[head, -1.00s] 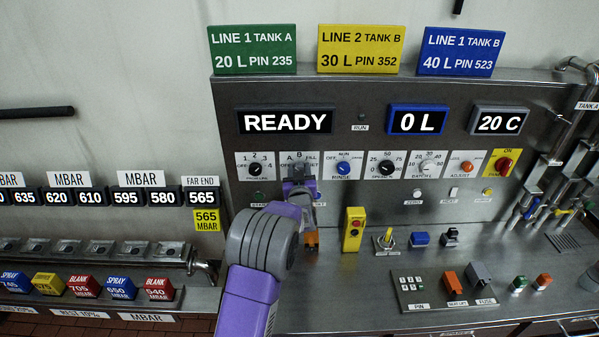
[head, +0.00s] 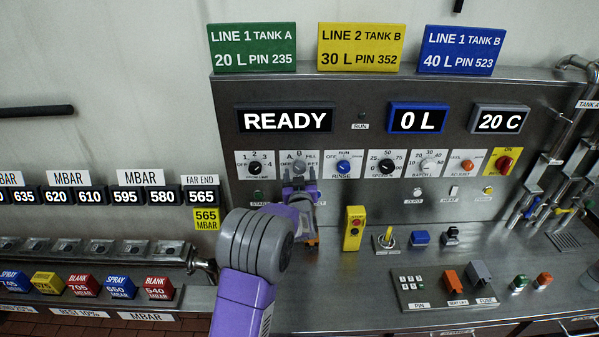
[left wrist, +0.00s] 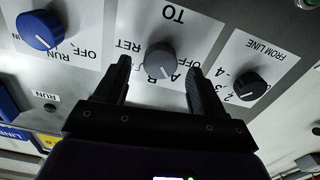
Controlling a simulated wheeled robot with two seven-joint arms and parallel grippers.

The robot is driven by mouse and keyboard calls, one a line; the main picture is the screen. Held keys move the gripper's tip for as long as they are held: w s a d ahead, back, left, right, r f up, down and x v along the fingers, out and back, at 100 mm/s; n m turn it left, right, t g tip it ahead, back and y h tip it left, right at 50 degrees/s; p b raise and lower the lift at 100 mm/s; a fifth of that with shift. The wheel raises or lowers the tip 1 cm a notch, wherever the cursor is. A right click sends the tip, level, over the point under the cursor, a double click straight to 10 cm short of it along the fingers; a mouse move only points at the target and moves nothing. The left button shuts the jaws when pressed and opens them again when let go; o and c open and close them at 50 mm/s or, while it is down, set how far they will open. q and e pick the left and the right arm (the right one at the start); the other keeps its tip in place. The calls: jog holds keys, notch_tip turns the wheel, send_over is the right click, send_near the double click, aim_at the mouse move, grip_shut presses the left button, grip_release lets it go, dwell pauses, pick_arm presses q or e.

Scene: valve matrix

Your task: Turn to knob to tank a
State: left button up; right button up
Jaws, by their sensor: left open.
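The TO selector knob (left wrist: 161,60) is a grey round knob on a white plate in the left wrist view, with letters A and B beside it. In the head view its plate (head: 299,157) shows A and B at the top, and my gripper partly covers it. My left gripper (left wrist: 158,80) is open, its two dark fingers on either side of the TO knob in the picture, with gaps showing. I cannot tell how far the fingertips reach around it. In the head view the left gripper (head: 299,180) is in front of that plate. My right gripper is not in view.
The FROM LINE knob (left wrist: 250,84) and the blue RINSE knob (left wrist: 40,31) flank the TO knob. The panel display reads READY (head: 286,121). A yellow pendant box (head: 353,228) with a red button stands on the counter right of my arm.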

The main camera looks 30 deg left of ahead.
pick_arm(q)
jog(key=v, duration=0.5)
jog(key=shift+w, duration=0.1)
dwell(0.3)
